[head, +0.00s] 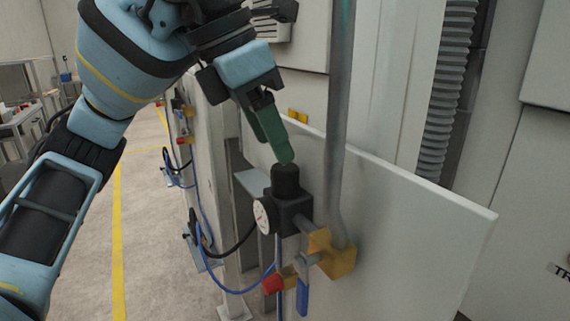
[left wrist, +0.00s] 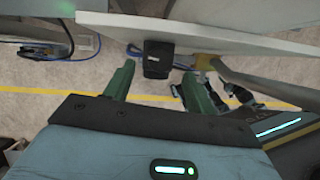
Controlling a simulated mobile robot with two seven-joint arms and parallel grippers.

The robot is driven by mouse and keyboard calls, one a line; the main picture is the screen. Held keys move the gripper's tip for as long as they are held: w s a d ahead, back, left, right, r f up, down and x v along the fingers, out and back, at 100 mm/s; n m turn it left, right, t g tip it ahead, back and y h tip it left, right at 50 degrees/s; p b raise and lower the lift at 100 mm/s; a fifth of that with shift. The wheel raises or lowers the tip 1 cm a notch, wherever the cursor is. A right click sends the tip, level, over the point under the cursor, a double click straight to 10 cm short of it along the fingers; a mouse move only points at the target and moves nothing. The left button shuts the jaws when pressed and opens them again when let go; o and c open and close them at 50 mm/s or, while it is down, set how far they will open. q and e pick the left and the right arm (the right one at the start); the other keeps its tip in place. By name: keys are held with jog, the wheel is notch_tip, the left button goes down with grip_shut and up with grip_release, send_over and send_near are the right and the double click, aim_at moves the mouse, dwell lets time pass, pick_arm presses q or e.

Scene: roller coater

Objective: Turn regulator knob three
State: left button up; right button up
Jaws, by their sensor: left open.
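A black regulator knob (head: 286,180) stands upright on a dark regulator body (head: 291,212) with a round white gauge (head: 263,216). No number shows on it, so I cannot tell whether it is knob three. My left gripper (head: 286,158) has green fingers, pointing down right above the knob. In the head view the fingers overlap, and their tips are at about the knob's top. In the left wrist view the open fingers (left wrist: 158,73) lie either side of the black knob (left wrist: 157,54), with gaps on both sides. I cannot see my right gripper.
A pale panel (head: 400,215) stands right behind the regulator. A grey vertical pipe (head: 338,120) runs down to a yellow fitting (head: 333,254). A blue-handled valve (head: 303,296) and red part (head: 273,284) sit below. Similar regulators with blue hoses line the left. The floor there is free.

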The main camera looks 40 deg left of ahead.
aim_at(281, 167)
pick_arm(q)
jog(key=x, duration=0.3)
jog(key=shift+s+b, duration=0.1)
jog(key=shift+b, duration=0.2)
jog(key=shift+x, duration=0.8)
pick_arm(e)
jog(key=shift+w+f, duration=0.35)
jog(key=shift+w, duration=0.05)
jog(key=shift+a, duration=0.1)
